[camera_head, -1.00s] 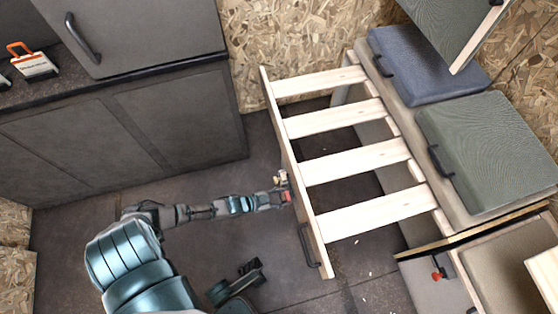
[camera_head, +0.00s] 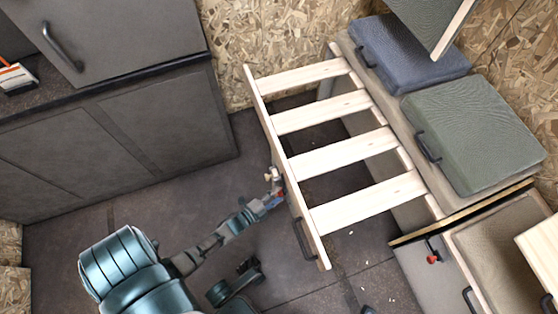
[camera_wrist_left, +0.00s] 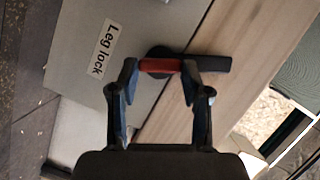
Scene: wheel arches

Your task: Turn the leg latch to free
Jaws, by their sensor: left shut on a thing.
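The leg latch (camera_wrist_left: 160,66) shows in the left wrist view as a red and black lever on a dark round pivot. It lies across the edge between a grey panel marked "Leg lock" (camera_wrist_left: 107,50) and a pale wooden board (camera_wrist_left: 235,45). My left gripper (camera_wrist_left: 159,72) is shut on its red part, one finger on each side. In the head view my left gripper (camera_head: 276,196) is at the outer side of the slatted frame (camera_head: 284,165), and hides most of the latch. A dark part (camera_head: 248,272) low in the head view looks like my right gripper; its jaws are unclear.
The slatted frame stands out from the bench with cushions (camera_head: 472,135). A black handle (camera_head: 304,240) is on its outer side, close to my left gripper. Another red latch (camera_head: 433,257) is on the right-hand unit. Dark cabinets (camera_head: 110,130) stand at left, with open floor between.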

